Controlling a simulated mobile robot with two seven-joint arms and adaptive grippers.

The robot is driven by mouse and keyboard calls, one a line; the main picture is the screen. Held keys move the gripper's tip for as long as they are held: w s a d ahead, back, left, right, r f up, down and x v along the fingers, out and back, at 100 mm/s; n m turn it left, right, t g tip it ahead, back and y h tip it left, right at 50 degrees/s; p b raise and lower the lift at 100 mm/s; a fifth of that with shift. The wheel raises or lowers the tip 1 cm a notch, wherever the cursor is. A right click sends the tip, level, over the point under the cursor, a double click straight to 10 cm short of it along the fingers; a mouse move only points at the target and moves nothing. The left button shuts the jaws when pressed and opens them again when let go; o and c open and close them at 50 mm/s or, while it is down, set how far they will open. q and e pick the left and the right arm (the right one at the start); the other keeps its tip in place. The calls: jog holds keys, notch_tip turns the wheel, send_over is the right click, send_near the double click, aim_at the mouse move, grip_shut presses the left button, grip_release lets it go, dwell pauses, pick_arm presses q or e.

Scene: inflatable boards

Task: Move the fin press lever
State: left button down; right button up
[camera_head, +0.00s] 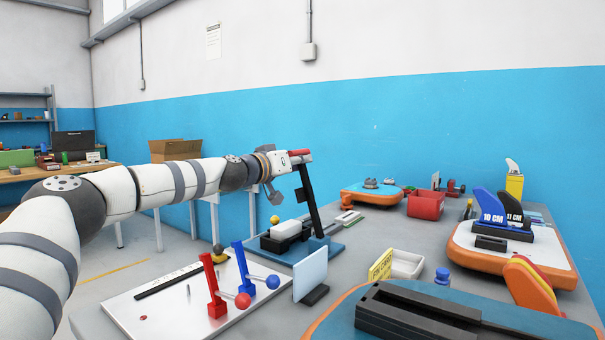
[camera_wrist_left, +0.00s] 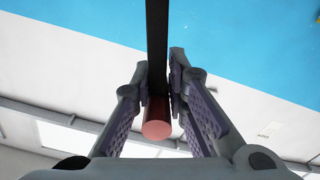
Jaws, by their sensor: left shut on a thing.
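The fin press is a blue base (camera_head: 325,245) with a black-and-white block (camera_head: 286,232) on it. Its black lever (camera_head: 313,205) stands nearly upright, tilted a little, with a red handle (camera_head: 299,153) at the top. My left gripper (camera_head: 297,159) is at the lever's top end, shut on the red handle. In the left wrist view, the round end of the red handle (camera_wrist_left: 156,130) and the black lever bar (camera_wrist_left: 157,50) show between the fingers. The fingertips are partly hidden in the head view. My right gripper is not in view.
A white board (camera_head: 165,315) with red and blue levers lies in front of the press. A clear panel (camera_head: 311,273) stands close by at right. Orange-edged boards (camera_head: 480,258), a red bin (camera_head: 426,207) and a white tray (camera_head: 405,263) occupy the table's right side.

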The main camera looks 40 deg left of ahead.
pick_arm(q)
jog(key=s+a+f+n+b, duration=0.1)
jog(key=a+f+n+b, duration=0.8)
jog(key=a+f+n, duration=0.2)
jog(key=shift+s+a+f+n, duration=0.3)
jog(key=shift+a+f, duration=0.4)
jog(key=shift+f, duration=0.2)
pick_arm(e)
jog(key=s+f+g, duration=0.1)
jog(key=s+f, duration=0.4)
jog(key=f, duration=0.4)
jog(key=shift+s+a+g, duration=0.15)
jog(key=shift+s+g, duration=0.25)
